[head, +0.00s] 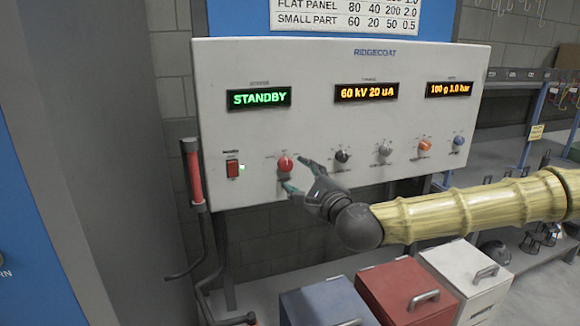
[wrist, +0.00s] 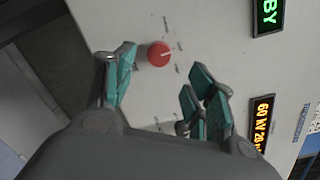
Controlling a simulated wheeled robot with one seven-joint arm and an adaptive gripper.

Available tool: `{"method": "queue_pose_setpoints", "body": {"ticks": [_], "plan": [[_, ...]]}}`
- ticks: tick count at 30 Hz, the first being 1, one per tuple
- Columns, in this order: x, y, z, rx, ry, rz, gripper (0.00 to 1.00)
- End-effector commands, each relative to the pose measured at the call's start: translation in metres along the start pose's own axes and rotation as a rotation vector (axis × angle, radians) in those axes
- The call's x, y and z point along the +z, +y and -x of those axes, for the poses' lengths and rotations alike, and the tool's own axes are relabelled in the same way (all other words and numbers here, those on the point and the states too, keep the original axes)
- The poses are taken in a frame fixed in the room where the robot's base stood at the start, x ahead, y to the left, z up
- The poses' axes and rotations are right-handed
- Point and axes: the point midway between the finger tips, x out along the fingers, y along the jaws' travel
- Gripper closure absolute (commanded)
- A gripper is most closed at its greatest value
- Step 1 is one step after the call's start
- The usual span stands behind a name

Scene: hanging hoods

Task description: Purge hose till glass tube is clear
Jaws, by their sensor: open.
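The white control panel (head: 330,60) has a red selector knob (head: 285,163) at its lower left, under a green STANDBY display (head: 259,97). An upright tube (head: 193,178) at the panel's left edge looks filled with red. Dark hoses (head: 200,270) run below it. My gripper (head: 295,174) is open just in front of the red knob. In the wrist view the knob (wrist: 159,54) shows between the spread teal fingertips, a little beyond them. I cannot tell whether a finger touches it. My gripper holds nothing.
Other knobs in black (head: 343,156), grey (head: 385,150), orange (head: 424,146) and blue (head: 459,141) line the panel to the right. Blue, red (head: 415,295) and white boxes stand below my arm.

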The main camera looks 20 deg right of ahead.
Motion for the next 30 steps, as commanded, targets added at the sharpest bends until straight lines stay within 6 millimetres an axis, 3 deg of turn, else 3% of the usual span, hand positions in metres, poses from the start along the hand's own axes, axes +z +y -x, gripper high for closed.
{"method": "queue_pose_setpoints", "body": {"ticks": [6, 12, 26, 30], "plan": [[0.001, 0.0, -0.036, 0.003, 0.001, 0.002, 0.45], [0.001, 0.0, -0.058, 0.001, 0.0, 0.001, 0.45], [0.0, 0.001, -0.067, 0.002, 0.0, 0.0, 0.45], [0.0, 0.001, -0.067, 0.002, 0.0, 0.0, 0.7]]}}
